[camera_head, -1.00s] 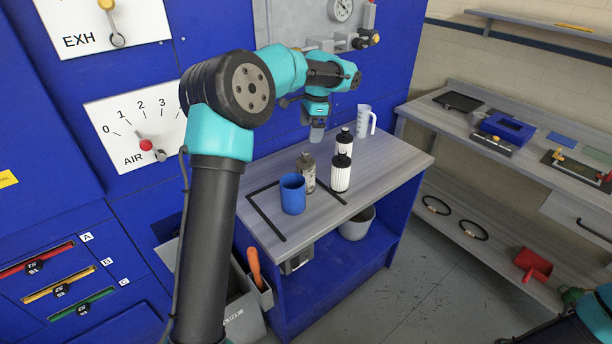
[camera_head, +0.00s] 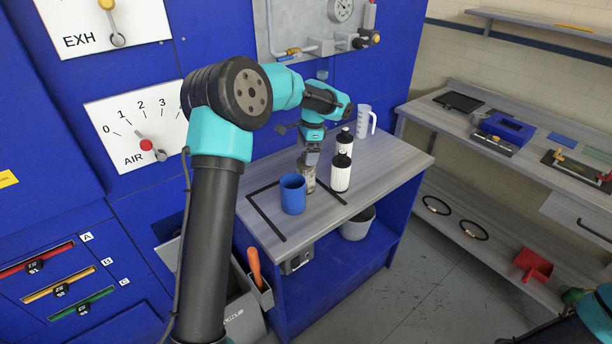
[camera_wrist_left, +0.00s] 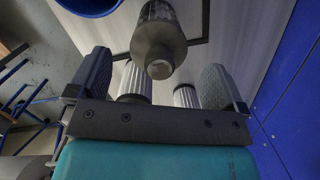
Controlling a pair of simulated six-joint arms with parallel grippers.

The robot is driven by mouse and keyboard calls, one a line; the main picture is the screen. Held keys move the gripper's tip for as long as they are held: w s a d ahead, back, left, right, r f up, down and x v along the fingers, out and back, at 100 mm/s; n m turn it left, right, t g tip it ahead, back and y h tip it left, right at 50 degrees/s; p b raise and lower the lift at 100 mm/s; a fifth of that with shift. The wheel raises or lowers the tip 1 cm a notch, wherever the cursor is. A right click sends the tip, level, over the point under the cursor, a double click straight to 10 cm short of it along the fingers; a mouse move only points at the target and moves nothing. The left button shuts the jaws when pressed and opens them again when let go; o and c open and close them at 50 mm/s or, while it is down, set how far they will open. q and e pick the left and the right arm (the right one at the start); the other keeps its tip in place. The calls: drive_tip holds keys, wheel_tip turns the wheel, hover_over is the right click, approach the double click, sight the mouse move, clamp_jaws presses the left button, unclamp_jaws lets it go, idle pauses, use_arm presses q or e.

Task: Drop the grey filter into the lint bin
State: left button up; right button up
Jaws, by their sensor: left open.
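The grey filter (camera_head: 308,181) stands upright on the small worktable (camera_head: 380,185), its top partly hidden by my left gripper (camera_head: 311,157). In the left wrist view the grey filter (camera_wrist_left: 159,35) shows with its narrow neck pointing toward the open fingers of the left gripper (camera_wrist_left: 157,82); the jaws are apart and not closed on it. A grey bin (camera_head: 243,318) with partly hidden lettering stands on the floor left of the table; I cannot read whether it is the lint bin. The right gripper is out of view.
A blue cup (camera_head: 292,195) stands left, a clear jug (camera_head: 364,121) behind. A grey bucket (camera_head: 357,224) sits on the lower shelf.

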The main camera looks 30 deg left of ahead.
use_arm(q)
drive_tip(key=shift+s+a+f, duration=0.1)
drive_tip(key=shift+f, duration=0.8)
drive_tip(key=shift+s+a+f, duration=0.1)
drive_tip(key=shift+f, duration=0.8)
drive_tip(key=c, duration=1.3)
drive_tip(key=shift+o, duration=0.2)
drive_tip(key=shift+r, duration=0.15)
wheel_tip(320, 180, up, 10)
drive_tip(key=shift+f, duration=0.1)
